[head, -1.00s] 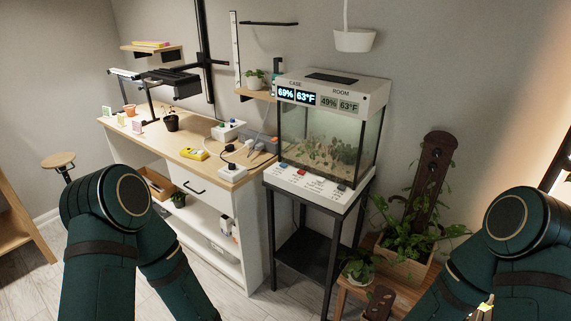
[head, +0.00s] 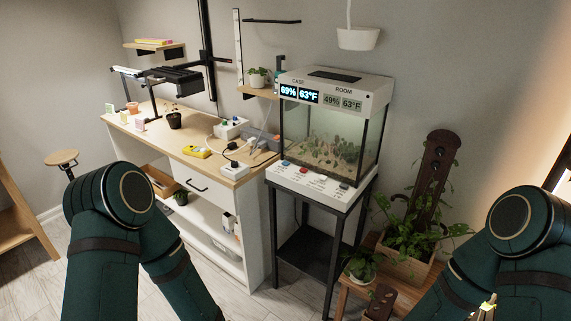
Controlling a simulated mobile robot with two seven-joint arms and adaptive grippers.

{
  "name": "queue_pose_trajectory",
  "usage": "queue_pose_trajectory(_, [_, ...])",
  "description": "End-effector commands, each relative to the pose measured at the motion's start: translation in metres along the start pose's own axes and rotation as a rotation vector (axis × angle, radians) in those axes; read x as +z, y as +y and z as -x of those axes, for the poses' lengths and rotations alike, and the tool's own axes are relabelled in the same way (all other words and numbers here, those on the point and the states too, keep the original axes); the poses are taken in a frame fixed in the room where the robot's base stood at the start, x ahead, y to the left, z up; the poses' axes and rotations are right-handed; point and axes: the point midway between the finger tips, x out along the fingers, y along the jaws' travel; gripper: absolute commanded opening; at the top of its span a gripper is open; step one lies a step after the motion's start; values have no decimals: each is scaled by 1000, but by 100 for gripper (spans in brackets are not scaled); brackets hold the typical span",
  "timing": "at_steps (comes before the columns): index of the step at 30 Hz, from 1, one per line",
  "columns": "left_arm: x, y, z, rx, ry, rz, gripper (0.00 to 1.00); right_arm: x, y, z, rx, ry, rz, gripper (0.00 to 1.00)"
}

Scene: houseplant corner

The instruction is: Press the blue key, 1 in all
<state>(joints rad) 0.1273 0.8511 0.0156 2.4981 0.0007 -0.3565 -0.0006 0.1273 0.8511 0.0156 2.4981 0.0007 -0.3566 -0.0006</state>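The glass plant case (head: 330,135) stands on a black stand, with lit displays on its top band. A pale key panel (head: 318,183) runs along its front base. Several small keys sit on it: a bluish one (head: 286,163) near the left end, a red one (head: 303,170) beside it, and a dark one (head: 344,185) farther right. They are tiny here, so colours and key positions are hard to read. Both of my arms show only as green links at the lower left and lower right. Neither gripper is in view.
A low wooden bench (head: 358,293) with potted plants and a climbing plant on a post (head: 437,170) is at the right. A stool (head: 61,158) stands far left.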

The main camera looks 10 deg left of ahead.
Motion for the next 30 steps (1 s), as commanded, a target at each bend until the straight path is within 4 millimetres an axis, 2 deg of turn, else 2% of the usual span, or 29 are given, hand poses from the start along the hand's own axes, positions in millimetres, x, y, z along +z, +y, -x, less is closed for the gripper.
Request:
queue_pose_trajectory(26, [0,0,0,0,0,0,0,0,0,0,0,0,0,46])
queue_pose_trajectory(27, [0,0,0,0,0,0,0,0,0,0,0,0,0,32])
queue_pose_trajectory(30, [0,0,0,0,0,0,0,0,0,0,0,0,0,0])
